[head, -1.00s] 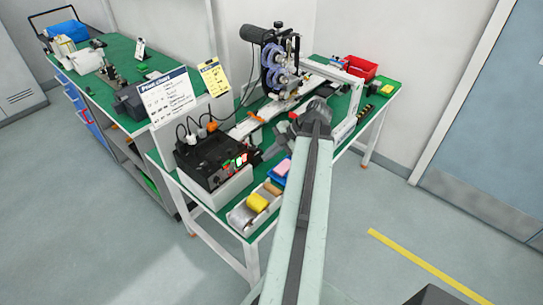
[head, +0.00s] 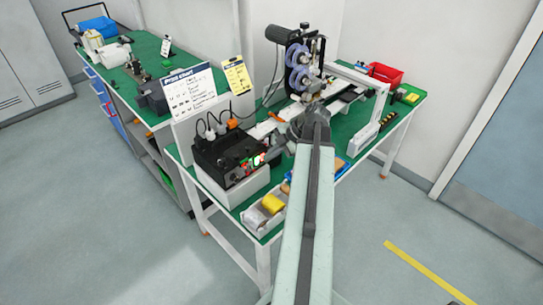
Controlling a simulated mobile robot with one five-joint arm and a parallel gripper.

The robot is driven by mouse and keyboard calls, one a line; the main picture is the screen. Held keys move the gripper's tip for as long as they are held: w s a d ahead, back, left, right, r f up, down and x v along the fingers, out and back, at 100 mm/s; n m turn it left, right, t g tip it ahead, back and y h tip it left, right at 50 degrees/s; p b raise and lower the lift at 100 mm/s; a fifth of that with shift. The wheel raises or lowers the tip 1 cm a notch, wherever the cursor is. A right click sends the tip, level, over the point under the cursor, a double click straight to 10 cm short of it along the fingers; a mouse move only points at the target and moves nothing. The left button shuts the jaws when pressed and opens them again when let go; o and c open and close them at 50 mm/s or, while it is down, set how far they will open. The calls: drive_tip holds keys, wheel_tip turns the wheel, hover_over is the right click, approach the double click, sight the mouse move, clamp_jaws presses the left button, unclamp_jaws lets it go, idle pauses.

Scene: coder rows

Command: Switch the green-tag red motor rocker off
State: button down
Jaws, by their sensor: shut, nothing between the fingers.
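A black control box (head: 222,153) stands on a white base at the near left end of the green-topped table. Its front face carries small red and green lit parts (head: 258,160), which look like the rockers and their tags. They are too small for me to tell which tag belongs to which rocker or how each is set. My gripper (head: 279,152) is at the end of my arm, just right of that face, pointing left towards it. It looks shut and empty. I cannot tell whether it touches the box. My arm hides part of the table behind it.
A machine with purple rollers (head: 303,75) and a white frame (head: 372,108) stand behind. A red bin (head: 385,73) is at the far end. The floor at right is open.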

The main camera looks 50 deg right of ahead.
drive_tip(key=shift+w+r+g, duration=0.2)
drive_tip(key=shift+w+g, duration=0.1)
drive_tip(key=shift+r+p, duration=0.1)
drive_tip(key=shift+p, duration=0.2)
drive_tip(key=shift+r+p, duration=0.65)
